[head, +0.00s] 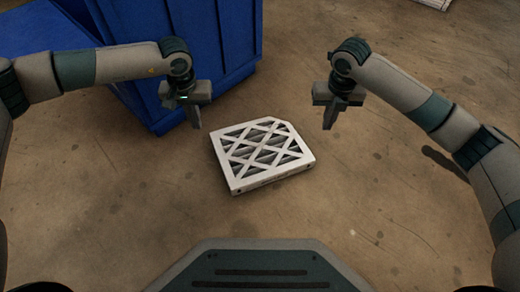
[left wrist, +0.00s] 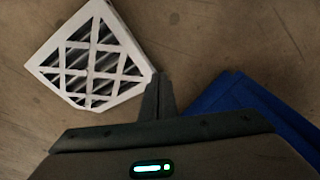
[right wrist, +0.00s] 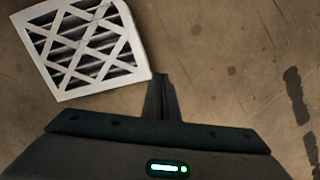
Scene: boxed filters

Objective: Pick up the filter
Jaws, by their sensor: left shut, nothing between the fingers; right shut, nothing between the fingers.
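The filter (head: 262,153) is a flat white-framed box with a lattice over dark pleats. It lies on the brown floor in the middle of the head view, between my two grippers. It also shows at the upper left of the left wrist view (left wrist: 88,60) and of the right wrist view (right wrist: 82,45). My left gripper (head: 197,126) points down, shut and empty, above and to the left of the filter. My right gripper (head: 327,127) points down, shut and empty, above and to the right of it. Neither appears to touch the filter.
A large blue bin (head: 215,50) stands behind the filter at the upper left, close to my left gripper; its edge also shows in the left wrist view (left wrist: 240,100). A pale object (head: 433,3) is cut off at the top right. Floor right of the filter is clear.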

